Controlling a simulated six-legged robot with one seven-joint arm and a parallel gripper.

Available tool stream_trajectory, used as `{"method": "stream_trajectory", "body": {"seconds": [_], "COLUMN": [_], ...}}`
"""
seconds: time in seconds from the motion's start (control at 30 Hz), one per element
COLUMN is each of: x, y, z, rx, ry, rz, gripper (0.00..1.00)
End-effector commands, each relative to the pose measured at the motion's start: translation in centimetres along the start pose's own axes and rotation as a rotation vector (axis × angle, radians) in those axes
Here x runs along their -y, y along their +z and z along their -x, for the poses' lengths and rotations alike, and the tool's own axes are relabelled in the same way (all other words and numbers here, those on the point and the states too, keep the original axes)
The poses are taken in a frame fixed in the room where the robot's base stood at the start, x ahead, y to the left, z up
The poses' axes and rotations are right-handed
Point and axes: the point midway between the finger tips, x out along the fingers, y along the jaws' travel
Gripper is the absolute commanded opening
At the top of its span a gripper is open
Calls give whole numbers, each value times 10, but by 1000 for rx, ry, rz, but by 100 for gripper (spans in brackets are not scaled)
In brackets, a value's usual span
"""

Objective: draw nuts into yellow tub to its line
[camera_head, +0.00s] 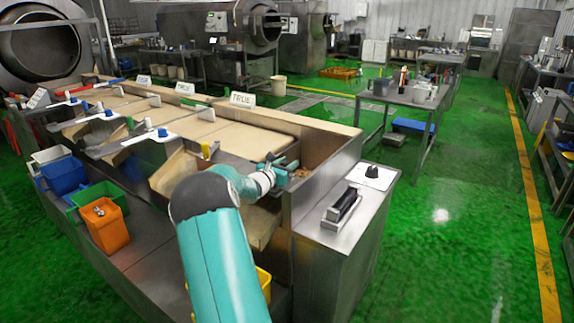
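The yellow tub (264,282) stands low at the front of the steel counter, mostly hidden behind my teal arm; its fill line and contents do not show. My gripper (286,168) is at the right end of the bin row, above and behind the tub. It is small and turned away, so I cannot tell if it is open or shut. Brown pieces that look like nuts (301,173) lie in the end compartment, beside the gripper. A yellow-knobbed handle (206,150) stands above a chute (176,176) left of my arm.
Orange (107,232), green (78,213) and blue (62,178) tubs stand on the lower shelf at left. A steel cabinet top (331,215) with a black handle is at right. Green floor right of it is open.

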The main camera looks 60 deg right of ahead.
Motion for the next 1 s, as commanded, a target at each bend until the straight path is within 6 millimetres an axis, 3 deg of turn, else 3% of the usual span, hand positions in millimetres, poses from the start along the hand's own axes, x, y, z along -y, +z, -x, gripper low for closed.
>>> {"method": "stream_trajectory", "body": {"seconds": [0.03, 0.17, 0.37, 0.63, 0.93, 0.97, 1.0], "x": [0, 0, -4, -38, -40, -40, -40], "y": [0, 0, 0, 1, 0, 0, 0], "z": [0, 0, 0, 0, 0, 0, 0], "rx": [0, 0, 1, 2, 0, 0, 0], "ry": [0, 0, 1, 1, 0, 0, 0], "rz": [0, 0, 0, 0, 0, 0, 0], "gripper": [24, 0, 0, 0, 0, 28, 36]}}
